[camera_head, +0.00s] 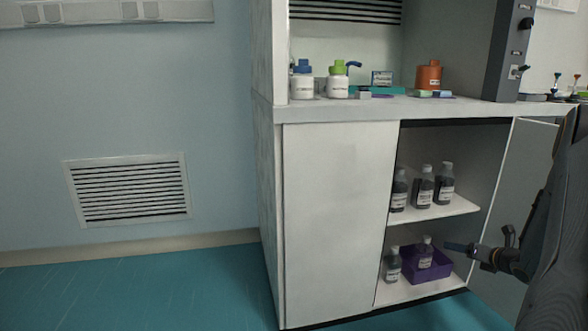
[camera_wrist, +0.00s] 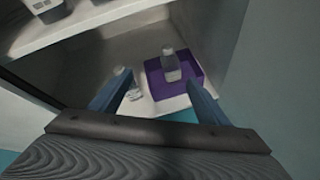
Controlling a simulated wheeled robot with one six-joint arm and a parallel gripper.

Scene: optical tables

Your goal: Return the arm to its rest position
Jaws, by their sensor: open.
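My gripper (camera_head: 462,247) is at the open lower front of the white cabinet (camera_head: 335,215), at the right of the head view. In the wrist view its two blue fingers (camera_wrist: 158,82) are spread apart with nothing held between them. Beyond them a purple bin (camera_wrist: 188,80) holds a bottle (camera_wrist: 171,66). The bin also shows in the head view (camera_head: 430,270), on the bottom shelf. Another bottle (camera_head: 392,264) stands on that shelf to the left of the bin. My gripper is apart from the bin and bottles.
Dark bottles (camera_head: 423,186) stand on the upper shelf (camera_head: 440,209), above my gripper's level. An open cabinet door (camera_head: 525,175) is close behind my arm at the right. The worktop (camera_head: 350,108) carries bottles and small items. The teal floor (camera_head: 130,295) at the left is clear.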

